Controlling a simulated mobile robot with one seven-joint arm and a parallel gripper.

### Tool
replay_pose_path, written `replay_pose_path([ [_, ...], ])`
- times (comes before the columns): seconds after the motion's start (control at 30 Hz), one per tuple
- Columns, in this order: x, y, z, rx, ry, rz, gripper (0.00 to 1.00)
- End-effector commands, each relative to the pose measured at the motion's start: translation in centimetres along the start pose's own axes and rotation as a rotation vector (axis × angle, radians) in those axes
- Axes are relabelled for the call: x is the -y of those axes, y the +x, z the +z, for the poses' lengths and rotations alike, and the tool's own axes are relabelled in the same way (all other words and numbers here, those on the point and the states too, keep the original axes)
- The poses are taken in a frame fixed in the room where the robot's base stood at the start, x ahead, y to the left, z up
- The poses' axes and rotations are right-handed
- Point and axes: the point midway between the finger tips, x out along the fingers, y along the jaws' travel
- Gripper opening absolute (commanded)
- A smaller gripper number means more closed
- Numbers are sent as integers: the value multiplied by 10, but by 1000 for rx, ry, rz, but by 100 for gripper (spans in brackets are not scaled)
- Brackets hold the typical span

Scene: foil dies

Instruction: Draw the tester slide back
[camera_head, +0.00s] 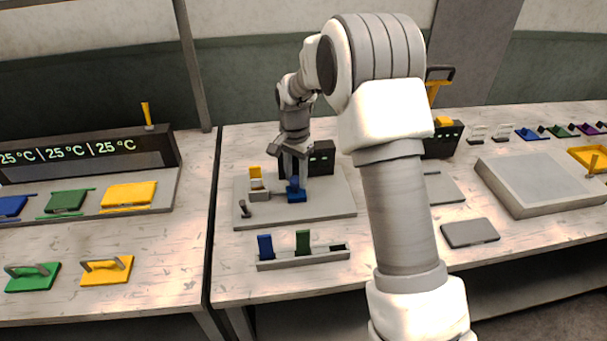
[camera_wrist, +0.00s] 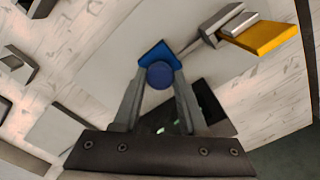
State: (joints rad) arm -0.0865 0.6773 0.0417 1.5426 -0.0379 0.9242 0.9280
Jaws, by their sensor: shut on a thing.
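The tester stands on a grey base plate (camera_head: 325,207) on the middle bench. It has a black box (camera_head: 322,158) at the back and a yellow piece (camera_head: 255,172) upright at a grey block (camera_head: 259,195). A blue piece with a round knob (camera_head: 296,194), which looks like the tester slide, sits to the right of that block. My gripper (camera_head: 293,179) points down at it. In the wrist view my gripper (camera_wrist: 160,78) has its fingers shut on the round blue knob (camera_wrist: 160,74). The yellow piece (camera_wrist: 262,37) lies to the upper right there. How the slide meets the plate is hidden.
A grey rack (camera_head: 304,258) with a blue and a green tablet stands in front. A small dark lever (camera_head: 244,208) rises at the plate's left corner. A grey flat block (camera_head: 470,233) and a large tray (camera_head: 545,180) lie to the right. My arm hides part of the bench.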

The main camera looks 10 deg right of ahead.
Motion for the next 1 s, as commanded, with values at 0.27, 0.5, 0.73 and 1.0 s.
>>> replay_pose_path([
  [0.27, 4, -1, 4, 3, -2, -9, 58],
  [0.5, 3, -1, 2, 3, -1, -6, 72],
  [0.73, 3, -6, 2, 1, -1, -6, 72],
  [1.0, 3, -58, 2, -1, -1, -10, 72],
])
